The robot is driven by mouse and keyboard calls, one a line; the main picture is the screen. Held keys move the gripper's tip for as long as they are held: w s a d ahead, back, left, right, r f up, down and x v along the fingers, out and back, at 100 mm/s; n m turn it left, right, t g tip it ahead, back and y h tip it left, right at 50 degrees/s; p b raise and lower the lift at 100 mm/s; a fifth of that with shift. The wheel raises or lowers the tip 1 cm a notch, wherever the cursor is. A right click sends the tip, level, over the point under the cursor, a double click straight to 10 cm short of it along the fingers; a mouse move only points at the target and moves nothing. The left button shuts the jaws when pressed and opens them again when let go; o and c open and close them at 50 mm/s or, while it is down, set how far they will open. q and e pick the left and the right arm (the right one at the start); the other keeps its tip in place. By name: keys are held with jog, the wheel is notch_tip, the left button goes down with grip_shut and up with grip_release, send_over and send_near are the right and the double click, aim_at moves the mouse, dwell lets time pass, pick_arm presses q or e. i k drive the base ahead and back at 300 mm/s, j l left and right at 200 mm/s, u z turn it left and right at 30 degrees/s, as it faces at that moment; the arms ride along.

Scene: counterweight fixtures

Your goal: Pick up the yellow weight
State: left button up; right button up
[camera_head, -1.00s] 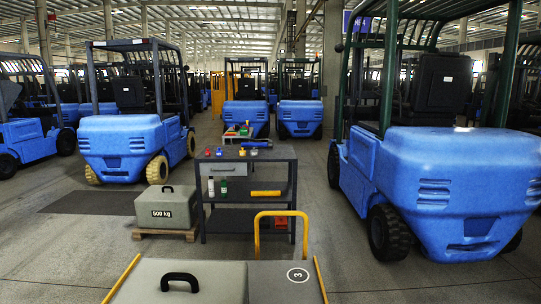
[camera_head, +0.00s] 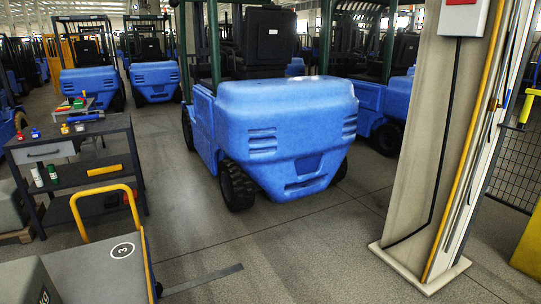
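A small yellow object (camera_head: 64,129), which may be the yellow weight, stands on top of the dark workbench (camera_head: 110,124) at the left. It is too small to make out its exact shape. A red piece (camera_head: 20,136) and a blue piece (camera_head: 35,133) stand to its left on the same top. Neither of my grippers is in view.
A cart with a yellow handle (camera_head: 78,203) and a number 3 disc (camera_head: 122,250) stands at the lower left, in front of the bench. A blue forklift (camera_head: 285,125) stands at centre. A pale column (camera_head: 425,150) is at right. The floor between is clear.

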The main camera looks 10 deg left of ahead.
aim_at(65, 130)
jog(key=i+l+z, duration=0.15)
jog(key=i+l, duration=0.75)
jog(key=i+u, duration=0.7)
jog(key=i+l+u, duration=0.1)
jog(key=i+u, duration=0.6)
jog(key=i, duration=1.7)
jog(key=i+j+u, duration=0.1)
jog(key=i+u, duration=0.2)
jog(key=i, duration=0.2)
jog(key=i+u, duration=0.25)
jog(key=i, duration=0.25)
jog(key=i+l+u, duration=0.3)
jog(key=i, duration=0.2)
jog(key=i+l+u, duration=0.15)
jog(key=i+u, duration=0.15)
jog(key=i, duration=0.2)
jog(key=i+j, duration=0.25)
jog(key=i, duration=0.25)
jog(key=i+j+z, duration=0.1)
jog(key=i+j, duration=0.15)
jog(key=i, duration=0.2)
jog(key=i+j+z, duration=0.1)
jog(key=i+j, duration=0.25)
jog(key=i, duration=0.1)
